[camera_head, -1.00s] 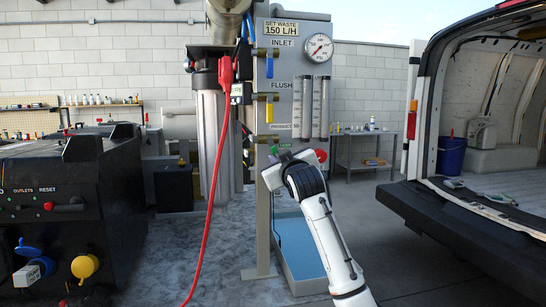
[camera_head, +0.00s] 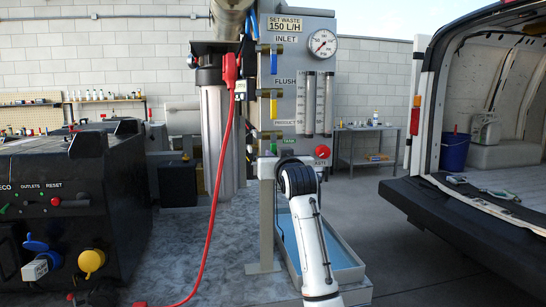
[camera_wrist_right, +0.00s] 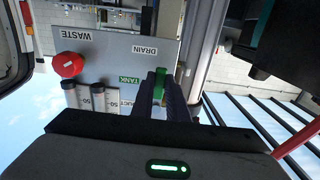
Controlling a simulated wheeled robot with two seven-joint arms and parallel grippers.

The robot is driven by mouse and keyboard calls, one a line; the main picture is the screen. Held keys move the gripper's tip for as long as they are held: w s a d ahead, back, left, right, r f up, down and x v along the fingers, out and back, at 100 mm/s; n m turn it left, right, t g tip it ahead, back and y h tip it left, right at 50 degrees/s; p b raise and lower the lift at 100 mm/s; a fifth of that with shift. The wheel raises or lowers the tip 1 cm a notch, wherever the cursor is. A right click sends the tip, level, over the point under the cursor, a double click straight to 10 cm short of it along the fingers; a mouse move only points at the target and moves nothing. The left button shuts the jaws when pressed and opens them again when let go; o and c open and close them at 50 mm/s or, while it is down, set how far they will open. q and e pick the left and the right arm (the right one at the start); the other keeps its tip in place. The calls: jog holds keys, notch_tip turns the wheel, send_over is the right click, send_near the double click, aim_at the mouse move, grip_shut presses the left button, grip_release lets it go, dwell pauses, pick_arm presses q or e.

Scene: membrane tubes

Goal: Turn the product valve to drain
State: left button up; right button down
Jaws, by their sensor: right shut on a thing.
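The product valve (camera_head: 271,134) is on the grey panel below the PRODUCT label in the head view. Its green handle (camera_wrist_right: 159,86) shows in the right wrist view between my right gripper's dark fingers (camera_wrist_right: 161,79). The fingers are shut on this handle, beside the green TANK label (camera_wrist_right: 129,80). The white DRAIN label (camera_wrist_right: 142,48) shows farther up in that view, clear of the fingers. In the head view my right gripper (camera_head: 281,161) is mostly hidden behind its own dark wrist. My left gripper is not in view.
A red knob (camera_head: 322,152) sits on the panel right of the valve, and flow tubes (camera_head: 318,104) stand above it. The yellow flush valve (camera_head: 273,107) is above the product valve. A shallow tray (camera_head: 346,276) lies below.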

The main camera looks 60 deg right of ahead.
jog(key=shift+f, duration=0.1)
jog(key=c, duration=1.7)
grip_release()
jog(key=b+v, duration=0.1)
jog(key=v, duration=0.9)
jog(key=shift+s+a, duration=0.1)
